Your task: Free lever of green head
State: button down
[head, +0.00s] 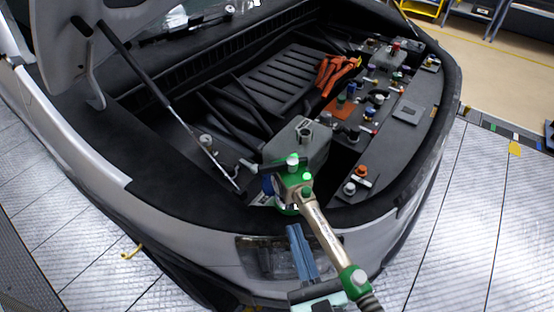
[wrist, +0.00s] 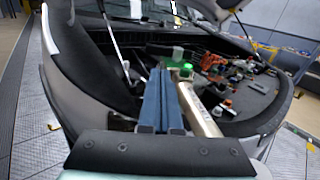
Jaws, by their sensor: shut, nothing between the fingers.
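The green head (head: 286,190) sits at the front edge of the open car bay, against the grey tank (head: 299,141). It has bright green knobs and a pale cap on top. A long beige handle (head: 322,230) runs from it down to a green end piece (head: 355,281) and a dark hose. I cannot tell which part is the lever. My gripper (head: 294,230) has blue fingers, shut and empty, just below the head and left of the handle. In the wrist view the fingers (wrist: 160,75) stand close beside the handle (wrist: 198,108) and hide part of the head (wrist: 180,72); contact is unclear.
Orange cables (head: 334,72) and several small caps and fittings lie in the bay at the right. A thin prop rod (head: 135,65) stands on the left. The front bumper (head: 385,260) curves below the head.

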jog(key=p, duration=0.3)
send_near(274, 167)
jog(key=shift+m, duration=0.4)
jog(key=x, duration=0.7)
